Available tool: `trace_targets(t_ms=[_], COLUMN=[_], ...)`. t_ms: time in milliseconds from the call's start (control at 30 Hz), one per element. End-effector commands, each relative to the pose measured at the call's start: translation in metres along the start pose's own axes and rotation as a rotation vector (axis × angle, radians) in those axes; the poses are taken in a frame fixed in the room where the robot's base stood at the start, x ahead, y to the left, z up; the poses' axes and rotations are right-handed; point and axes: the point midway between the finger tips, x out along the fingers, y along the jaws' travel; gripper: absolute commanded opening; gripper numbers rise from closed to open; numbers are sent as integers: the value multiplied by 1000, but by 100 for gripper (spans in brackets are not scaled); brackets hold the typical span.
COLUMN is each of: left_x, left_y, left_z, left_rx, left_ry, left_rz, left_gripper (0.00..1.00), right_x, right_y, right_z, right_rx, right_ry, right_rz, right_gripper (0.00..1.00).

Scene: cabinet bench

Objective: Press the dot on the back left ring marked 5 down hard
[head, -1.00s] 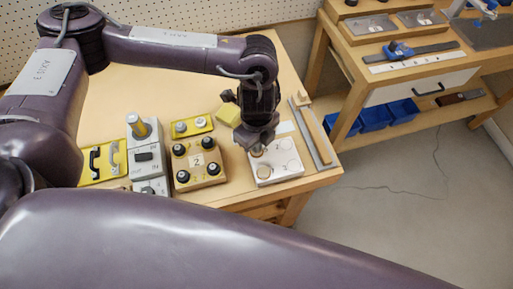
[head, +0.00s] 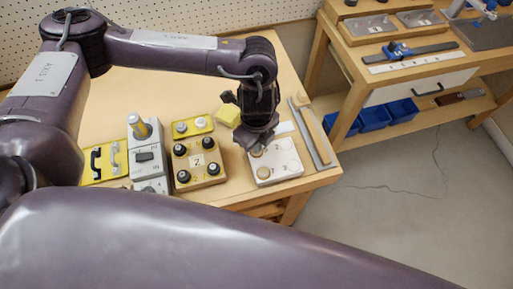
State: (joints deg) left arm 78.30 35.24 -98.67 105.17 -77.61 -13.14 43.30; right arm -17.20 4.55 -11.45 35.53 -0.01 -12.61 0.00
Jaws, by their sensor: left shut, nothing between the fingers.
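A white board (head: 279,177) with rings lies near the table's front right corner. My left gripper (head: 254,147) points down over its back left corner, shut and empty. A tan round piece (head: 257,153) shows just under the fingertips at the back left ring; the gripper covers part of it, and no mark 5 can be read there. I cannot tell whether the fingertips touch it. Another tan disc (head: 264,173) sits at the front left of the board. The rings on the right side look empty, with small digits beside them. My right gripper is out of view.
A wooden block with black knobs (head: 198,163) and a grey switch box (head: 149,157) stand left of the board. A yellow block (head: 227,115) is behind it. A metal strip and wooden bar (head: 313,137) lie close on its right.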

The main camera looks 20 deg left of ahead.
Motion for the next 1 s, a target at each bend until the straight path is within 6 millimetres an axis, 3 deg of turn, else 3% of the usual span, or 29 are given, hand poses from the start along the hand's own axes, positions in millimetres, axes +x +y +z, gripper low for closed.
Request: trace_targets(t_ms=[1000], left_x=[-85], left_y=[0], left_z=[0], left_rx=[0], left_ry=[0], left_rz=[-1], left_gripper=[0], right_x=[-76], right_y=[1], right_z=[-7], right_rx=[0], right_ry=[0], right_rz=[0], right_gripper=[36])
